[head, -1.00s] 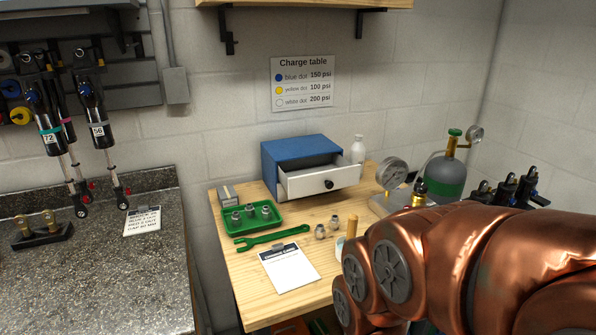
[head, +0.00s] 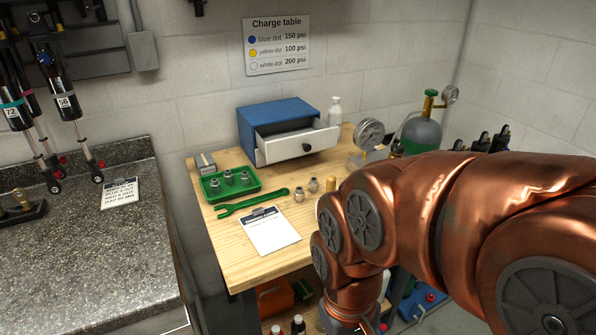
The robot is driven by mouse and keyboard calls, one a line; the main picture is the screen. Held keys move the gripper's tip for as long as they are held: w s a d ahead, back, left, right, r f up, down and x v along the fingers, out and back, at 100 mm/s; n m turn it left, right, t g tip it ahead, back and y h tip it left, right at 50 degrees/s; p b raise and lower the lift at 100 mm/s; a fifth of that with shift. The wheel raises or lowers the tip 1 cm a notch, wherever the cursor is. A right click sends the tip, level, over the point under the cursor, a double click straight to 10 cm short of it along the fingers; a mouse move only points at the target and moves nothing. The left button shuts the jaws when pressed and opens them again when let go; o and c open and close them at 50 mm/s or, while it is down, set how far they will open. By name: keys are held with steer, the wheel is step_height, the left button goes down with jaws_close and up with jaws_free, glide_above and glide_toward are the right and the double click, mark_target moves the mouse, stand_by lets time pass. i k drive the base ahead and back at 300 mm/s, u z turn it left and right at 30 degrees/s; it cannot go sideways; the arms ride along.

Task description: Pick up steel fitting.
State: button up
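Two small steel fittings stand on the wooden table: the left steel fitting (head: 299,194) and the right steel fitting (head: 313,185), close together right of the green wrench's end. Several more steel fittings (head: 228,177) stand in the green tray (head: 215,194) at the table's left. My copper-coloured arm comes in from the right and bends down in front of the table. My gripper is not in view; the arm's lower end runs to the bottom of the picture.
A pressure gauge (head: 369,134) and green tank (head: 421,134) stand at the right. My arm covers the table's right front.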

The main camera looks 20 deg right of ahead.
mark_target(299, 195)
steer(key=u, duration=2.55)
steer(key=k, duration=0.9)
steer(key=z, duration=1.2)
steer(key=i, duration=0.5)
steer(key=u, duration=0.05)
